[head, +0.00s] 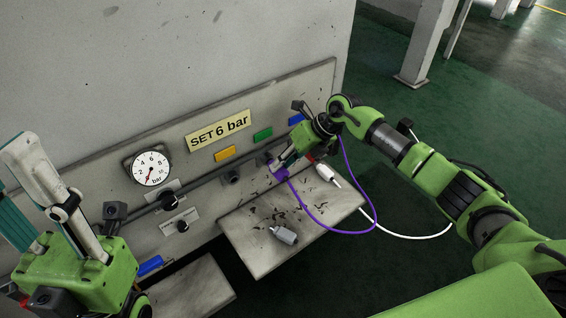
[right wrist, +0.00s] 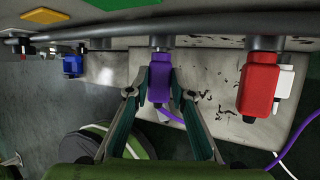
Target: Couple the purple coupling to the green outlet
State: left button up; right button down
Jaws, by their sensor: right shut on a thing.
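The purple coupling (head: 279,171) is held in my right gripper (head: 278,166) at the panel. In the right wrist view my right gripper's (right wrist: 160,85) two fingers are closed on the sides of the purple coupling (right wrist: 159,78), which is upright. Its top meets, or nearly meets, a grey metal outlet (right wrist: 160,43); I cannot tell whether it is locked on. The green label (head: 262,134) is on the panel just above this spot, so this looks like the green outlet. A purple hose runs from the coupling. My left gripper (head: 60,215) is at the left, its fingertips unclear.
A grey shelf (head: 256,259) below holds a loose grey fitting (head: 284,235). A red coupling (right wrist: 258,82) and white coupling (right wrist: 284,82) hang right of the purple one, a blue coupling (right wrist: 72,65) left. A gauge (head: 151,168) and yellow label (head: 225,153) are on the panel.

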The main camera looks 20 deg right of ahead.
jog(key=shift+r, duration=0.15)
jog(key=shift+w, duration=0.25)
jog(key=c, duration=1.7)
grip_release()
jog(key=v, duration=1.1)
jog(key=shift+d+r, duration=0.2)
jog(key=shift+r, duration=0.15)
jog(key=shift+s, duration=0.1)
